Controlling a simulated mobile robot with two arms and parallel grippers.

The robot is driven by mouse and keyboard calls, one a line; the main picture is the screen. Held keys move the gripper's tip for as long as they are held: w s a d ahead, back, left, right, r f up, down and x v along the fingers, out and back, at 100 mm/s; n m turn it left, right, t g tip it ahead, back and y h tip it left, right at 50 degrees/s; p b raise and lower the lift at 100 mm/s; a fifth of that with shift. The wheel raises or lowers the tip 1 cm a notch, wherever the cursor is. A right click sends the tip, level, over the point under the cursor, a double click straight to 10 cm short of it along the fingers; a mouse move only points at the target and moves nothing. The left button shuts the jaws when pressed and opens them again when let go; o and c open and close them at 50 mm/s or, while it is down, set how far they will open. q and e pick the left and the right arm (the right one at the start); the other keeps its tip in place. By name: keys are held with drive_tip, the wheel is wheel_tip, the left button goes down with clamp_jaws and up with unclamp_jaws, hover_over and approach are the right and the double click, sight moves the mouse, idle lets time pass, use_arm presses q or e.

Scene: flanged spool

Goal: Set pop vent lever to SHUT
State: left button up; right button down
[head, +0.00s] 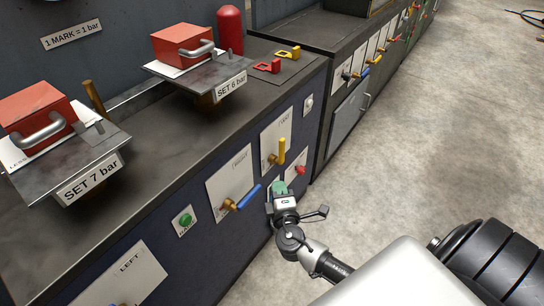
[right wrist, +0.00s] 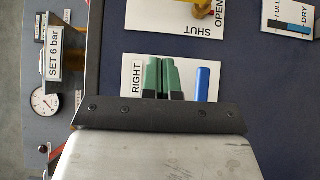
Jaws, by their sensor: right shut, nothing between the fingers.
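The yellow lever (head: 280,151) sits on a white plate on the dark blue cabinet front; I take it for the pop vent lever, but the plate's title is unreadable. In the head view it points upward from its brass stem. In the right wrist view the yellow lever (right wrist: 205,8) is cut by the top edge, beside the marks SHUT and OPEN. My right gripper (head: 279,187), with green fingertips, is shut and empty, just below the lever and apart from it. Its fingers (right wrist: 161,77) show in front of the RIGHT plate (right wrist: 135,58). My left gripper is out of view.
A blue lever (head: 248,197) on the RIGHT plate is close to my right gripper's left. A red handle (head: 300,170) and a FULL/DRY plate (right wrist: 283,12) are also nearby. SET 6 bar (head: 231,87) and SET 7 bar (head: 90,180) units stand on the bench.

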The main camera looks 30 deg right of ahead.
approach(280, 148)
drive_tip(key=shift+x, duration=3.45)
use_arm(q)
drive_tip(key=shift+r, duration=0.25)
use_arm(e)
drive_tip(key=shift+w+a+f, duration=0.1)
drive_tip(key=shift+a+f, duration=0.05)
drive_tip(key=shift+f, duration=0.05)
use_arm(q)
drive_tip(key=shift+p, duration=0.3)
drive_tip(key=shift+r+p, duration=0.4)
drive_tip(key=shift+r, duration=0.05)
use_arm(e)
drive_tip(key=shift+d+r+m, duration=0.2)
drive_tip(key=shift+m, duration=0.1)
